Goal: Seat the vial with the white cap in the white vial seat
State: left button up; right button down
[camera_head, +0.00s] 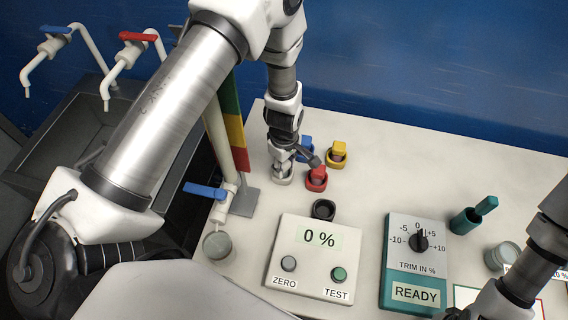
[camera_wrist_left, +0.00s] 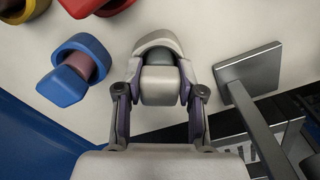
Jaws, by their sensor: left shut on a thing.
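My left gripper (camera_head: 283,163) points down at the white vial seat (camera_head: 281,178) at the table's back left. In the left wrist view the gripper (camera_wrist_left: 160,98) is shut on the vial with the white cap (camera_wrist_left: 160,85), one finger on each side of the cap. The vial's dark grey-green body shows between the cap and the rim of the white seat (camera_wrist_left: 158,41). The vial is in line with the seat's opening. I cannot tell how deep it sits, as the cap and fingers hide its lower end.
Blue (camera_wrist_left: 72,78), red (camera_head: 317,178) and yellow (camera_head: 337,154) capped vials stand in matching seats close by. A black empty-looking ring (camera_head: 323,209) is in front. A stand with a grey base (camera_head: 244,203) is left of the gripper. The meter box (camera_head: 315,258) is nearer.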

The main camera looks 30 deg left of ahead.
pick_arm(q)
jog(key=shift+w+f, duration=0.1)
jog(key=o, duration=1.2)
